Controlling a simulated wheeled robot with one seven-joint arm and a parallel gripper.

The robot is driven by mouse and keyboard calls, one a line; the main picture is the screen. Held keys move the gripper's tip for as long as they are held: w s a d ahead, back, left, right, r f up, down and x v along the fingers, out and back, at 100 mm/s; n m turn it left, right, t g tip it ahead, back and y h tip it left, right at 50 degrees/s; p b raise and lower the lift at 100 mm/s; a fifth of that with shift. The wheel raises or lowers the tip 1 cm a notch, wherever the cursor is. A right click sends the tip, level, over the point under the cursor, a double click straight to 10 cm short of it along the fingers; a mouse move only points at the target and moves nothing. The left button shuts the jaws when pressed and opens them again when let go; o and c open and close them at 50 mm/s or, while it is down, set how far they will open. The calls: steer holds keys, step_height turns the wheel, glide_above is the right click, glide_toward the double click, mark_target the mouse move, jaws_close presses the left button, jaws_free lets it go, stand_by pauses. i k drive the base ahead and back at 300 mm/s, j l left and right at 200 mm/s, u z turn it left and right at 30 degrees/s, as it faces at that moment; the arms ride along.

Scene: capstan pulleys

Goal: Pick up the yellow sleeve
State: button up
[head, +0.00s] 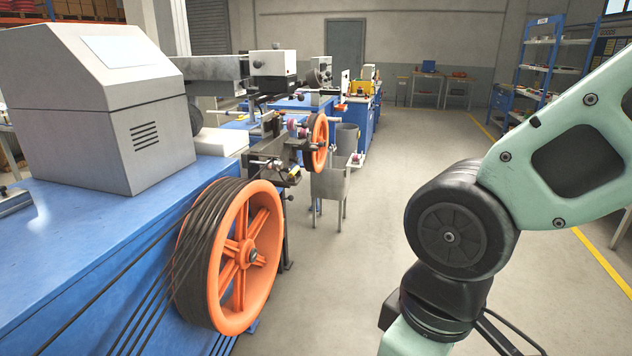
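No yellow sleeve can be made out for certain in the head view. A small yellow patch (294,173) shows on the machine's guide assembly behind the large orange pulley, too small to identify. The large orange pulley (243,252) stands upright at the front of the blue machine, with several black cables wound around it. A smaller orange pulley (318,142) stands behind it. My pale green arm fills the right side of the picture. My gripper is out of the frame.
The blue machine bench (75,240) with a grey housing (110,105) takes up the left. A grey metal stand (333,180) stands behind the pulley. The grey floor (335,285) between pulley and my arm is clear. Blue shelving (545,75) is at the back right.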

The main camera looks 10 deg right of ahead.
mark_target(296, 168)
steer(key=i+l+u, duration=0.15)
steer(key=i, duration=0.25)
steer(key=i+l, duration=0.1)
steer(key=i, duration=0.45)
steer(key=i+l+u, duration=0.1)
steer(key=i, duration=0.4)
steer(key=i+l, duration=0.15)
steer(key=i, duration=0.4)
steer(key=i+l+u, duration=0.1)
steer(key=i, duration=0.4)
